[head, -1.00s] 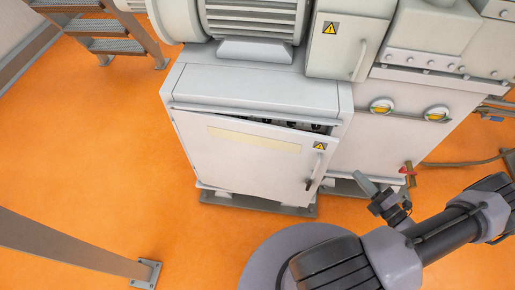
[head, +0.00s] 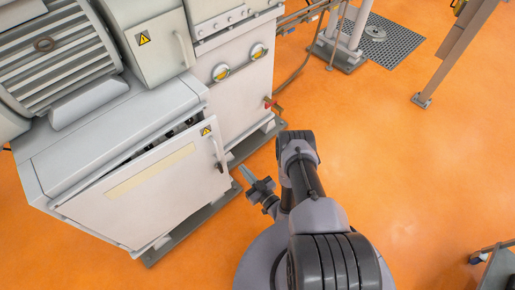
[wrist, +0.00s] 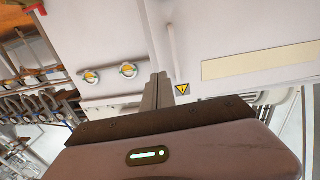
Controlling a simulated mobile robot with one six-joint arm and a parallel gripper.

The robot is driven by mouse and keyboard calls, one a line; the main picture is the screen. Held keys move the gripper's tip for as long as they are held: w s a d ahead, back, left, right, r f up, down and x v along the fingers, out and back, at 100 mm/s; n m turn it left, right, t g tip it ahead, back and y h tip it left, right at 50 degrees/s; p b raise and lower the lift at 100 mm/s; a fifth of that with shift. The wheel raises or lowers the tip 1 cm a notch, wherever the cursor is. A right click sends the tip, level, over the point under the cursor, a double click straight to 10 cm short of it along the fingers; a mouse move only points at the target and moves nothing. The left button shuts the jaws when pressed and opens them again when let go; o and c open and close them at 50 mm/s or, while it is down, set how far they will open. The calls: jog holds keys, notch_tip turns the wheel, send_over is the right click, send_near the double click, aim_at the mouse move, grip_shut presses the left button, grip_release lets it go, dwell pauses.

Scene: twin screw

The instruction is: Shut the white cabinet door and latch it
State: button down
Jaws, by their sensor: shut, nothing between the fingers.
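The white cabinet door (head: 140,190) stands ajar. A dark gap shows between its top edge and the cabinet (head: 95,150). The door has a pale yellow strip, a warning triangle and an upright handle (head: 218,155) near its right edge. My gripper (head: 245,175) is shut and empty, just right of the handle in the head view, apart from it as far as I can tell. In the wrist view the shut fingers (wrist: 157,92) point toward the machine, beside the warning triangle (wrist: 182,90) on the door (wrist: 240,40).
A taller machine block (head: 232,95) with two yellow-centred round fittings stands right of the cabinet. A red-handled valve (head: 270,102) sticks out low on it. Orange floor (head: 420,170) is open to the right. A grey post (head: 455,50) stands at the upper right.

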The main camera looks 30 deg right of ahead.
aim_at(220, 142)
jog(key=b+x, duration=0.1)
jog(key=x, duration=0.3)
jog(key=b+x, duration=0.2)
jog(key=x, duration=0.3)
jog(key=b+x, duration=0.2)
jog(key=x, duration=0.2)
jog(key=shift+w+a+f, duration=0.15)
jog(key=shift+w+f, duration=0.2)
jog(key=shift+w+r, duration=0.1)
jog(key=shift+w, duration=0.1)
